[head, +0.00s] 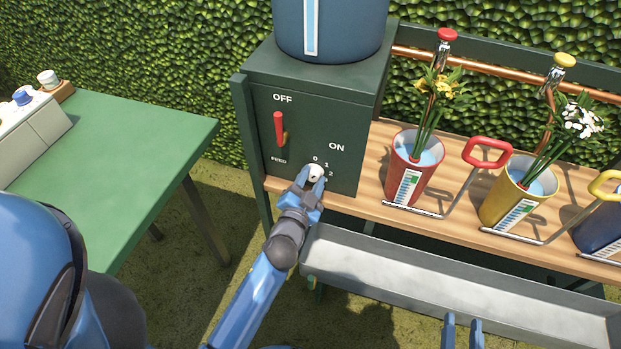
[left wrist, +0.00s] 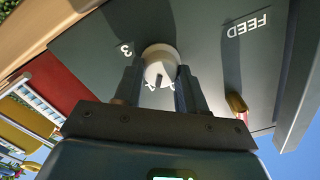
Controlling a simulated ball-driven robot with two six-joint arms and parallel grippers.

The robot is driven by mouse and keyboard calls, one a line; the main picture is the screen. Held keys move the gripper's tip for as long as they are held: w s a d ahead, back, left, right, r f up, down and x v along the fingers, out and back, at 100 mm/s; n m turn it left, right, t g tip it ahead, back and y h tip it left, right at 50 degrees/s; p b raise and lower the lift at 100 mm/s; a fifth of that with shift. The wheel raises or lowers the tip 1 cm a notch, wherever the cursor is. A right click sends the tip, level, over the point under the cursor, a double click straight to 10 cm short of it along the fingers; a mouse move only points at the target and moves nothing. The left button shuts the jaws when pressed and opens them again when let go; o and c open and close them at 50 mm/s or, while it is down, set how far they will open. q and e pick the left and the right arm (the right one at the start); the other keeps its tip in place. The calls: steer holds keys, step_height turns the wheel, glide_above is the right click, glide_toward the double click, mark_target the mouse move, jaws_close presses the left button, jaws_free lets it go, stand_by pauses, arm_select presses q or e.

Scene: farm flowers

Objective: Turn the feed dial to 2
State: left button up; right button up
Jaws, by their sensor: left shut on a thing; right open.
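My left gripper (head: 311,181) is shut on the dial. In the left wrist view the dial (left wrist: 159,62) stands between the two fingers, with a dark mark on its face; a 3 shows beside it. Which number the dial points to I cannot tell. My right gripper (head: 462,332) is open and empty at the bottom edge, only its fingertips showing.
A red lever (head: 279,129) stands upright above left of the dial, between OFF and FEED. Red (head: 416,165) and yellow (head: 515,195) flower buckets stand on the wooden shelf to the right. A grey trough (head: 440,285) runs below. A green table (head: 110,165) is at left.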

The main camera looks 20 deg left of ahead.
arm_select(q)
steer(key=m, duration=0.3)
steer(key=m+p, duration=0.1)
steer(key=m, duration=0.1)
steer(key=shift+w+r+m, duration=0.15)
steer(key=shift+r+m, duration=0.15)
steer(key=m, duration=0.4)
steer(key=shift+d+f+m+p, duration=0.1)
steer(key=shift+m+p, duration=0.3)
steer(key=o, duration=0.8)
steer(key=shift+o, duration=1.1)
steer(key=shift+f, duration=0.1)
steer(key=shift+f, duration=0.1)
